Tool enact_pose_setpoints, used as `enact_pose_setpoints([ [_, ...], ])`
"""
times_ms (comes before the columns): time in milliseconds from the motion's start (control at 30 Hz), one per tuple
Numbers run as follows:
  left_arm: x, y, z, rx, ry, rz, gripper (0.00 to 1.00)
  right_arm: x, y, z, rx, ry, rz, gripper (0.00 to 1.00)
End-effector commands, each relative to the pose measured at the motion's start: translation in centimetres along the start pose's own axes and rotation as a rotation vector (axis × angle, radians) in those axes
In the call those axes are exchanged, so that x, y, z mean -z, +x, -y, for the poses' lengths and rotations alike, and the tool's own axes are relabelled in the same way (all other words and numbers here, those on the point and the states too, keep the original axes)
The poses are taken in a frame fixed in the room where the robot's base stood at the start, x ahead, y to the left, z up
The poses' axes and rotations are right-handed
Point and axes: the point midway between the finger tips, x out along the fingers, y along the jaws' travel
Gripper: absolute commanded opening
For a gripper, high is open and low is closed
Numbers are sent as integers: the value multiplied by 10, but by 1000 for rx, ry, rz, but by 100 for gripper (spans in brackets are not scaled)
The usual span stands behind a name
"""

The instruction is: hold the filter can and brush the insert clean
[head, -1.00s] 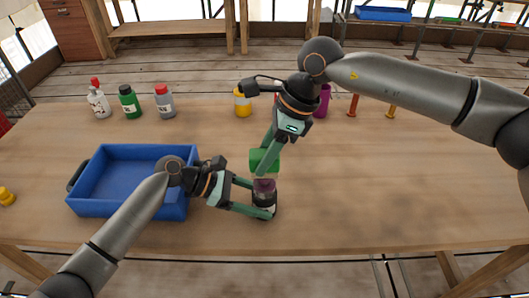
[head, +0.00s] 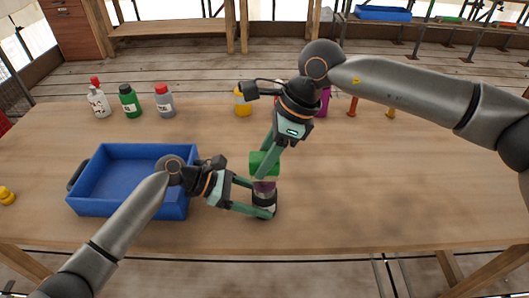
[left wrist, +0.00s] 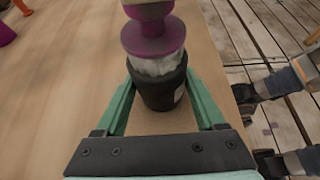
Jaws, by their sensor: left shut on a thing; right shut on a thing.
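The black filter can (head: 264,200) stands on the table, and my left gripper (head: 268,203) is shut around it from the left. In the left wrist view the can (left wrist: 162,92) is upright between the green fingers, with a pale grey insert (left wrist: 158,67) showing above its rim. A purple flanged top (left wrist: 152,38) sits on the insert. My right gripper (head: 265,161) is shut on a green block, apparently the brush (head: 262,164), straight above the can.
A blue tray (head: 81,206) stands left of the can, behind my left arm. Several bottles, one of them green (head: 130,102), line the back of the table. A yellow item (head: 7,195) is at the left edge.

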Motion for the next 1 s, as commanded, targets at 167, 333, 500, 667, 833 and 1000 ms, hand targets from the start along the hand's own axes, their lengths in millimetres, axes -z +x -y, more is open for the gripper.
enact_pose_setpoints([
  [167, -1, 0, 0, -1, 0, 2, 40, 2, 2, -2, -5, 3, -4, 0],
  [333, -1, 0, 0, 0, 0, 2, 40, 1, 2, 7, -5, 4, -4, 0],
  [500, -1, 0, 0, 0, 1, 3, 40, 2, 2, 16, -4, 4, -6, 0],
  [667, -1, 0, 0, 0, 2, 3, 40, 2, 2, 19, -4, 2, -6, 0],
  [833, -1, 0, 0, 0, 2, 3, 40, 2, 1, 12, -4, 1, -6, 0],
  [1000, -1, 0, 0, -1, 1, 3, 40, 1, 0, 2, -4, 0, -5, 0],
])
